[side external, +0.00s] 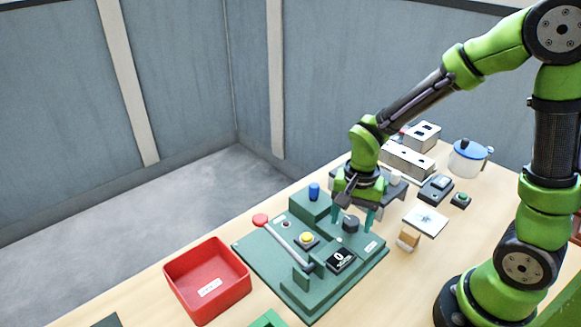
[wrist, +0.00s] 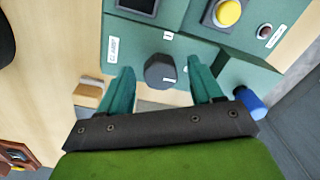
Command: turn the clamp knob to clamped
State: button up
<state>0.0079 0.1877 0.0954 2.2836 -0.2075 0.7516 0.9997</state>
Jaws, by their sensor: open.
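The clamp knob (wrist: 159,70) is a dark, faceted knob with a white mark on its side, on the green machine base (wrist: 190,52). A small white label (wrist: 113,48) is beside it in the wrist view. The knob also shows in the side view (side external: 351,224), just below my gripper (side external: 358,215). In the wrist view my gripper (wrist: 166,80) is open, its two teal fingers on either side of the knob with gaps. I cannot tell whether the fingertips reach down to the knob's height. The label's writing is too small to read.
The base carries a yellow button (side external: 306,238), a lever with a red ball end (side external: 260,220), a small display (side external: 341,260) and a blue cylinder (side external: 314,191). A red bin (side external: 207,300) stands at its left. Grey blocks and a blue-lidded pot (side external: 469,155) stand behind.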

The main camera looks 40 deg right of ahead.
jog(key=c, duration=1.1)
jog(key=shift+o, duration=0.2)
jog(key=n, duration=0.4)
jog(key=shift+n, duration=0.3)
jog(key=n, duration=0.4)
jog(key=shift+d+n, duration=0.15)
jog(key=shift+n, duration=0.15)
jog(key=n, duration=0.4)
jog(key=shift+r, duration=0.1)
jog(key=shift+n, duration=2.4)
jog(key=shift+w, duration=0.1)
jog(key=o, duration=1.1)
jog(key=shift+c, duration=0.2)
